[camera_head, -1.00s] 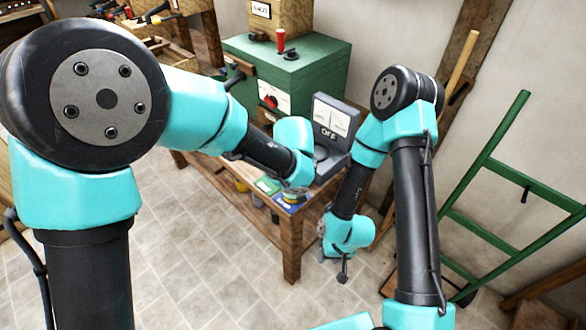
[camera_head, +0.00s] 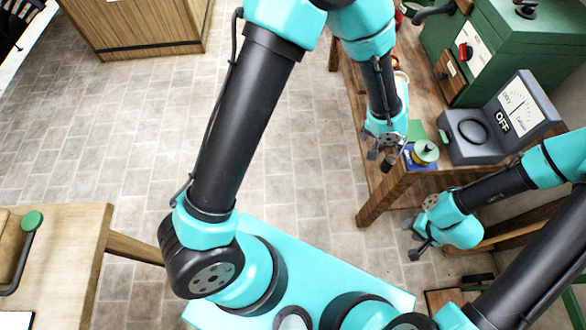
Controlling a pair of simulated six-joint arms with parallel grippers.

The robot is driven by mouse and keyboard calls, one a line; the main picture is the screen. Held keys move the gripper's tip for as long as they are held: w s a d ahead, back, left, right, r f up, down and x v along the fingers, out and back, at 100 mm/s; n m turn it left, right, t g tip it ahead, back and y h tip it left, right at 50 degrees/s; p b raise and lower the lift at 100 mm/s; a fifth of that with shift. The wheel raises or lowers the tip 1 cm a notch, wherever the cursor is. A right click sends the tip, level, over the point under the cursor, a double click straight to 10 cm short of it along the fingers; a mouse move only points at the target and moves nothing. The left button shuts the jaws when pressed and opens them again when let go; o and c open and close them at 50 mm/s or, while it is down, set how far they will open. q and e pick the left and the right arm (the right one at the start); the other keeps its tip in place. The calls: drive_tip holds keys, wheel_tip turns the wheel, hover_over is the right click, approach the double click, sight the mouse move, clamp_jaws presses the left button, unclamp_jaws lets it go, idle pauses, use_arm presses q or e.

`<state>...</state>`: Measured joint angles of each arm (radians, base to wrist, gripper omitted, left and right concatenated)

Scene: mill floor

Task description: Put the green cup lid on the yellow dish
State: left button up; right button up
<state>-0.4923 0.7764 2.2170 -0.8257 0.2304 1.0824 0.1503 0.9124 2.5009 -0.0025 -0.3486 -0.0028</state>
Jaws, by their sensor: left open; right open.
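A small round green piece with a dark knob, which looks like the green cup lid (camera_head: 427,148), is on the wooden table (camera_head: 398,192) near its front end. A yellow edge, perhaps the yellow dish (camera_head: 419,160), shows just under it; I cannot tell how they touch. Both are over a blue flat item (camera_head: 410,163). My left gripper (camera_head: 380,159) is open and empty, close to the left of the lid, with its fingers pointing down. My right gripper (camera_head: 412,239) is open and empty, low beside the table's front end, apart from the lid.
A grey scale-like device (camera_head: 470,150) with a dial and an "OFF" label stands right of the lid. A green cabinet (camera_head: 490,50) stands behind. A flat green piece (camera_head: 416,130) lies behind the lid. Another wooden table (camera_head: 60,240) is at lower left. The tiled floor between is clear.

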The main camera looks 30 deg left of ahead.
use_arm(q)
drive_tip(key=s+a+f+n, duration=0.1)
drive_tip(key=s+a+f, duration=0.3)
drive_tip(key=a, duration=0.4)
drive_tip(key=s+a+f+n+h, duration=0.1)
drive_tip(key=s+a+f, duration=0.4)
drive_tip(key=a+f, duration=0.2)
drive_tip(key=s+a+f+n, duration=0.2)
drive_tip(key=s+a+f, duration=0.3)
drive_tip(key=a, duration=0.5)
drive_tip(key=shift+s+f+h, duration=0.2)
drive_tip(key=shift+s+h, duration=0.05)
drive_tip(key=shift+h, duration=0.05)
